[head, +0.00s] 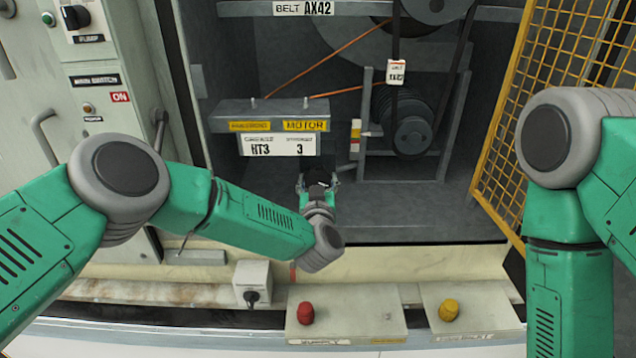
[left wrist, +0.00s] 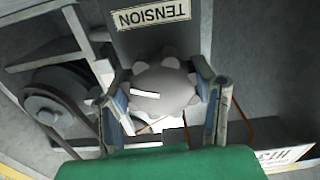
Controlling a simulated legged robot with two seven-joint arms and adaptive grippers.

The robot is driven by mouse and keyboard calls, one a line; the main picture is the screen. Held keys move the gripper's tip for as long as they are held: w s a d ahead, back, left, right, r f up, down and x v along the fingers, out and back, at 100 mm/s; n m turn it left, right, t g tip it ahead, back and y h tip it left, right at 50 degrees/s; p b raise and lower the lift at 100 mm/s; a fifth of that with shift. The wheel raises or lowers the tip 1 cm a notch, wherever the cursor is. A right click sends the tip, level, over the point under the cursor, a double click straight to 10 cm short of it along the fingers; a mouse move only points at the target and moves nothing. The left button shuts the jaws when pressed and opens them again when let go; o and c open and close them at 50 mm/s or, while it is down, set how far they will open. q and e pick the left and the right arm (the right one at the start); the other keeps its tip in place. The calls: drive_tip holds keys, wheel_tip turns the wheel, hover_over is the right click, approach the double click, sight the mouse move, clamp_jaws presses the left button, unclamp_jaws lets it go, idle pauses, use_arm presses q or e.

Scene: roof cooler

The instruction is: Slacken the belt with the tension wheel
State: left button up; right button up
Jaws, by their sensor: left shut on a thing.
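The tension wheel (left wrist: 160,85) is a grey knob with rounded lobes and a white pointer mark. It sits between the two fingers of my left gripper (left wrist: 168,98), which is shut on it, below a TENSION label (left wrist: 152,13). In the head view my left gripper (head: 319,183) is under the motor's front plate and hides most of the wheel. The dark belt (head: 459,65) runs from the upper pulley (head: 436,8) down to the motor pulley (head: 412,136). Its slack or tightness is hard to judge. My right arm is at the right, its gripper out of view.
A yellow mesh door (head: 505,125) stands open at the right. A tag (head: 396,72) hangs by the belt. Below the opening are a box with a red knob (head: 306,313) and one with a yellow knob (head: 449,309). A switch panel (head: 85,75) is at the left.

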use_arm(q)
drive_tip(key=n+b, duration=0.3)
drive_tip(key=n, duration=0.1)
drive_tip(key=shift+d+f+n, duration=0.1)
drive_tip(key=shift+n, duration=0.3)
drive_tip(key=n+b, duration=0.4)
drive_tip(key=n, duration=0.1)
drive_tip(key=n+b, duration=0.4)
drive_tip(key=n, duration=0.1)
drive_tip(key=shift+d+n, duration=0.1)
drive_tip(key=shift+n, duration=0.3)
drive_tip(key=shift+n+b, duration=2)
drive_tip(key=shift+n, duration=0.5)
drive_tip(key=o, duration=1.2)
drive_tip(key=shift+s, duration=0.1)
